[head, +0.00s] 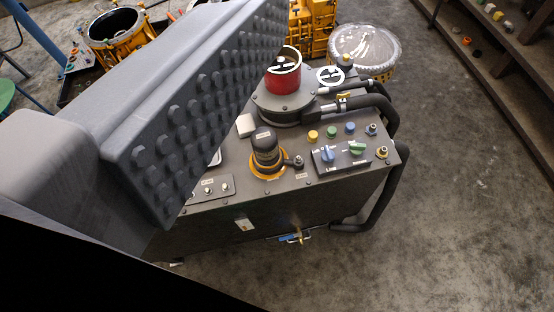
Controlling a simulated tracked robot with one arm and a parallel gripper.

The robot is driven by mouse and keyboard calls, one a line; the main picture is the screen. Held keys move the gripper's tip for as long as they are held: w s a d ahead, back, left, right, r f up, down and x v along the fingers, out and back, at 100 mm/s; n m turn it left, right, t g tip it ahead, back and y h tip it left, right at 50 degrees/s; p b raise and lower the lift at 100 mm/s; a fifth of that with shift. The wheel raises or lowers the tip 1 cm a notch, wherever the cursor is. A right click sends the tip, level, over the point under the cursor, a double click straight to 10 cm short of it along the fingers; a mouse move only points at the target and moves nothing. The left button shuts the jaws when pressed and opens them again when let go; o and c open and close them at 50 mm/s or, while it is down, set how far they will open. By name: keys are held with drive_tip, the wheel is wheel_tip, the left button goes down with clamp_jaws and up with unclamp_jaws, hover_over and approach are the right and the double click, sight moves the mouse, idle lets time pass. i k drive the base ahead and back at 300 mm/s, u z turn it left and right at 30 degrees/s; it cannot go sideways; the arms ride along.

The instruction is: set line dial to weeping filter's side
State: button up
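A dark control plate on top of the grey machine (215,235) carries a blue dial (328,154) and a green dial (357,147). Their labels are too small to read, so I cannot tell which is the line dial. A black domed canister (266,148) stands in an orange ring left of the dials. A red-topped canister (283,75) stands behind it. I cannot make out which is weeping. My gripper (200,105) shows as one big grey finger with a studded face at the left, apart from the dials. Its other finger is hidden.
Yellow, green and blue buttons (331,132) sit behind the dials. Black hoses (385,180) loop down the machine's right side. A clear-covered round tub (365,45) stands behind. Shelves (500,60) line the right edge. The floor at right is clear.

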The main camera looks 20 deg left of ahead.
sight(328, 155)
drive_tip(key=k, duration=1.3)
drive_tip(key=u, duration=0.35)
drive_tip(key=i, duration=1.9)
drive_tip(key=z, duration=0.55)
